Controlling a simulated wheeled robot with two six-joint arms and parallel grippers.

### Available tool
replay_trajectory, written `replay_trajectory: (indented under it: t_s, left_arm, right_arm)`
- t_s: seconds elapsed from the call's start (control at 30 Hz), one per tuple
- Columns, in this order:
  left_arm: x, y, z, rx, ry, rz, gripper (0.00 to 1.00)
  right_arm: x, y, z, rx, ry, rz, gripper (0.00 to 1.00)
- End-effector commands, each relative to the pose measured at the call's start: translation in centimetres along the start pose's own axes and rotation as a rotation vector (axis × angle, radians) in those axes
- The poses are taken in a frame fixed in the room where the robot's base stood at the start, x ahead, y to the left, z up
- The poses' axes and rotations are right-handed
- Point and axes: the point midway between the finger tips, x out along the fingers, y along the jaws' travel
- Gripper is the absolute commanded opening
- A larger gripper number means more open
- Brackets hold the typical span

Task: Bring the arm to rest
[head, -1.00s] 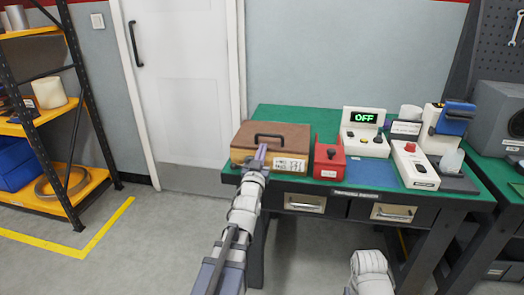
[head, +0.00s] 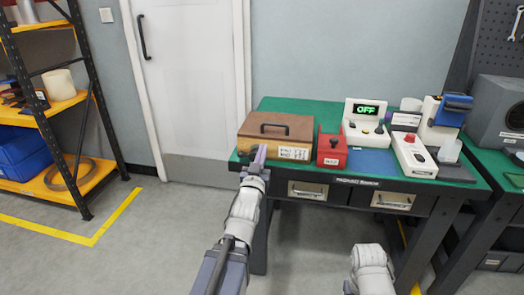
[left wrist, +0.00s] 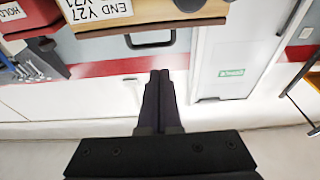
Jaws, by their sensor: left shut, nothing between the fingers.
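My left arm reaches up from the bottom of the head view. Its gripper (head: 258,158) is at the front left edge of the green-topped table (head: 286,106), just in front of the brown lidded box (head: 273,140). In the left wrist view the two dark fingers (left wrist: 160,78) lie together with nothing between them. The box and its label (left wrist: 100,10) show at the top of that view, apart from the fingertips. Part of my right arm (head: 370,268) shows at the bottom of the head view; its gripper is out of sight.
On the table stand a red box (head: 331,150), a device reading OFF (head: 366,120), a white box with a red button (head: 414,155) and a blue-topped device (head: 444,115). Yellow shelving (head: 80,175) is at the left. The floor between is clear.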

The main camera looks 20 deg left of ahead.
Motion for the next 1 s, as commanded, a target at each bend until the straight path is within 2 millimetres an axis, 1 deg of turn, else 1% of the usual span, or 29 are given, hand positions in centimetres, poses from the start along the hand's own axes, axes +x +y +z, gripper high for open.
replay_trajectory:
  t_s: [0.23,0.33,0.37,0.47,0.5,0.57,0.6,0.67,0.7,0.77,0.8,0.87,0.9,0.97,1.0]
  left_arm:
    - [0.1,0.1,0.0,0.000,-0.001,0.001,0.00]
    - [0.3,0.8,-0.1,-0.001,-0.039,0.012,0.00]
    - [0.4,1.4,0.0,-0.001,-0.065,0.020,0.00]
    - [0.4,4.3,0.6,0.002,-0.215,0.063,0.00]
    - [0.2,5.9,1.0,0.007,-0.296,0.086,0.00]
    - [-0.7,8.3,1.8,0.020,-0.431,0.124,0.00]
    - [-1.5,9.9,2.3,0.032,-0.523,0.150,0.00]
    - [-3.2,12.1,3.0,0.055,-0.659,0.187,0.00]
    - [-4.5,13.4,3.2,0.073,-0.749,0.213,0.00]
    - [-6.8,15.2,3.4,0.106,-0.883,0.249,0.00]
    - [-8.5,16.3,3.4,0.131,-0.972,0.272,0.00]
    - [-11.2,17.7,3.0,0.173,-1.104,0.306,0.00]
    - [-13.1,18.4,2.6,0.204,-1.190,0.327,0.00]
    - [-15.9,19.2,1.7,0.253,-1.312,0.354,0.00]
    - [-17.7,19.6,1.0,0.286,-1.387,0.370,0.00]
  right_arm:
    - [-0.1,0.0,-0.1,0.000,0.000,0.000,0.00]
    - [-1.0,0.1,0.0,0.000,0.000,0.000,0.00]
    - [-1.5,0.1,0.0,0.000,0.000,0.000,0.00]
    - [-4.2,0.4,0.2,0.000,0.000,0.000,0.00]
    - [-5.5,0.5,0.3,0.000,0.000,0.000,0.00]
    - [-7.5,0.7,0.4,0.000,0.000,0.000,0.00]
    - [-8.8,0.8,0.5,0.000,0.000,0.000,0.00]
    - [-10.6,1.0,0.6,0.000,0.000,0.000,0.00]
    - [-11.8,1.1,0.6,0.000,0.000,0.000,0.00]
    - [-13.6,1.3,0.7,0.000,0.000,0.000,0.00]
    - [-14.8,1.4,0.8,0.001,0.000,0.000,0.00]
    - [-16.6,1.6,0.9,0.001,0.000,0.000,0.00]
    - [-17.7,1.7,1.0,0.001,0.000,0.000,0.00]
    - [-19.3,1.8,1.1,0.001,0.000,0.000,0.00]
    - [-20.2,1.9,1.1,0.001,0.000,0.000,0.00]
